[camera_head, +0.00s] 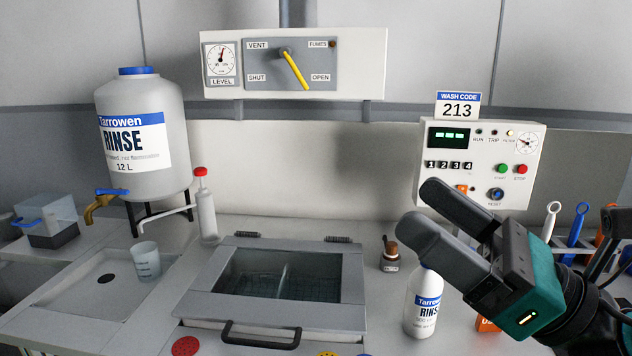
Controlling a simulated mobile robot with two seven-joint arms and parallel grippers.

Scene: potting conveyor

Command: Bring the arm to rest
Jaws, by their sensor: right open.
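My right gripper (420,208) comes in from the right side of the head view. Its two grey fingers are apart and nothing shows between them. It is raised above the right part of the counter, in front of the lower part of the control box (508,148). A white rinse bottle (423,300) stands on the counter below the fingers, and its top is partly hidden by them. My left gripper is not in view.
A basin with a handled frame (265,338) sits mid-counter. A small brown bottle (389,258) stands right of it. A large rinse tank (143,110), a squeeze bottle (206,217) and a beaker (146,262) are left. A yellow-levered vent panel (345,60) hangs above. Coloured tools (577,225) stand right.

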